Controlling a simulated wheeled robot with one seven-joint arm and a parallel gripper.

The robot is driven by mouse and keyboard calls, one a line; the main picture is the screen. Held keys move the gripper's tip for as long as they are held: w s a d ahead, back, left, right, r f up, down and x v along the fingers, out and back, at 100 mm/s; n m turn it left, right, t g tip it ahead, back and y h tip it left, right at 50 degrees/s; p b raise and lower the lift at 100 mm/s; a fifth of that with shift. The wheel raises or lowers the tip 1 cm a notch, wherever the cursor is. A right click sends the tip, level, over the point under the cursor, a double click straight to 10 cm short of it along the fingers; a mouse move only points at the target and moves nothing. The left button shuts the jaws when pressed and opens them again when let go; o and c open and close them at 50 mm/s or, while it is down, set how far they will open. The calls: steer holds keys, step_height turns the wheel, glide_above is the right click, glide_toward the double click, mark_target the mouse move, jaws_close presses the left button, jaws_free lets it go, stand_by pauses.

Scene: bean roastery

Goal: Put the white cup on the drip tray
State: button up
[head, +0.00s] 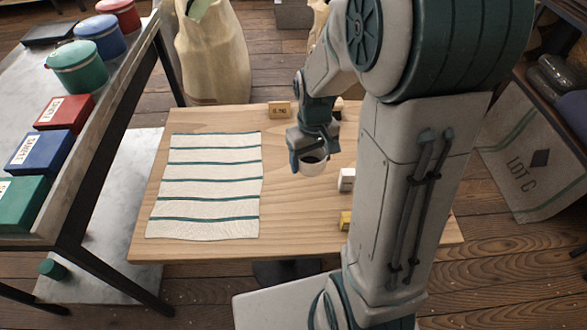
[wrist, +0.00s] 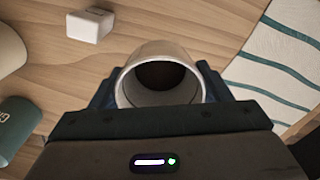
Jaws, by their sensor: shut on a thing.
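My gripper (head: 313,150) is shut on the white cup (head: 312,166) and holds it over the middle of the wooden table. In the wrist view the cup (wrist: 160,75) sits between the two fingers, its mouth towards the camera and its inside dark. In the head view the gripper and fingers cover part of the cup. I cannot make out a drip tray for certain. A dark flat slab (head: 48,33) lies at the far end of the left counter, and I cannot tell whether it is the tray.
A striped cloth (head: 205,185) covers the table's left part. A white block (head: 346,180), a yellow block (head: 345,220) and a small wooden sign (head: 280,109) stand on the table (head: 290,218). The left counter holds canisters and boxes. A sack (head: 210,50) stands behind the table.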

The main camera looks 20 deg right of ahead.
steer(key=a+f, duration=0.1)
steer(key=w+a+f, duration=0.1)
steer(key=w+a, duration=0.1)
steer(key=shift+w+a+f, duration=0.25)
steer(key=shift+a+f, duration=0.1)
steer(key=shift+f, duration=2)
steer(key=shift+f, duration=0.15)
steer(key=o, duration=1.1)
